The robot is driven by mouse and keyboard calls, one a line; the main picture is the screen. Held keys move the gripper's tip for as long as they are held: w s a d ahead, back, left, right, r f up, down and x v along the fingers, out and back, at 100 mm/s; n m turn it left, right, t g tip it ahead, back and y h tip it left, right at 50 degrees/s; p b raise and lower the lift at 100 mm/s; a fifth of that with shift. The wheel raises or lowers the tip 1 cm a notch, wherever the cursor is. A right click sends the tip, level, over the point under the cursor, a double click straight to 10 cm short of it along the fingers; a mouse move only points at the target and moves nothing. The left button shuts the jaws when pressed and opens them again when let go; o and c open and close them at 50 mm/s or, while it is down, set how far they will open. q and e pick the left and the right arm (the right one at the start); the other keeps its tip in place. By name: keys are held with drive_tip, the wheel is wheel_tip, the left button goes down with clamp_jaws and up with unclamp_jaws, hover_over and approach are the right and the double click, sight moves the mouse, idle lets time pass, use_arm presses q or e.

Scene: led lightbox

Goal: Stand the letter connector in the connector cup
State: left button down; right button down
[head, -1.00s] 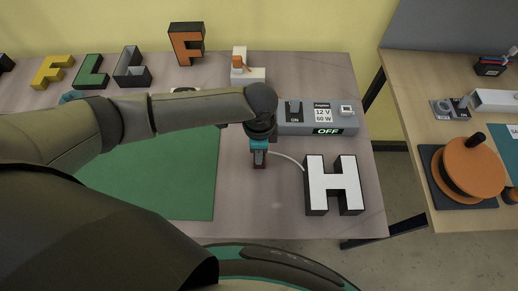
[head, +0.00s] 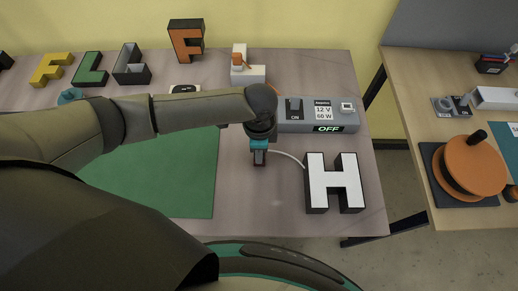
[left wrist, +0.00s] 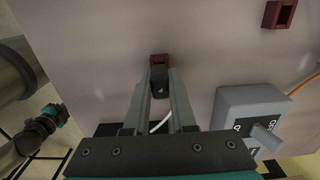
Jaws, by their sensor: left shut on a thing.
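My left gripper (head: 259,158) points down over the table, left of the white letter H (head: 335,183). In the left wrist view its fingers (left wrist: 160,82) are shut on the black letter connector (left wrist: 160,80), which has a white cable running off below. A second, hollow maroon square cup (left wrist: 280,14) stands apart at upper right. Part of my right arm's end (left wrist: 57,113) shows at left, fingers unclear.
The grey power box (head: 318,117) reads OFF, behind and right of the gripper. A green mat (head: 170,185) lies left. Several letters stand at the back left. An orange disc (head: 470,165) is on the side table.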

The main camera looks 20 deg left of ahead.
use_arm(q)
drive_tip(key=shift+f, duration=0.45)
drive_tip(key=c, duration=0.7)
unclamp_jaws()
drive_tip(key=shift+o, duration=0.2)
wheel_tip(320, 180, up, 8)
drive_tip(key=p, duration=0.8)
drive_tip(key=shift+p, duration=0.35)
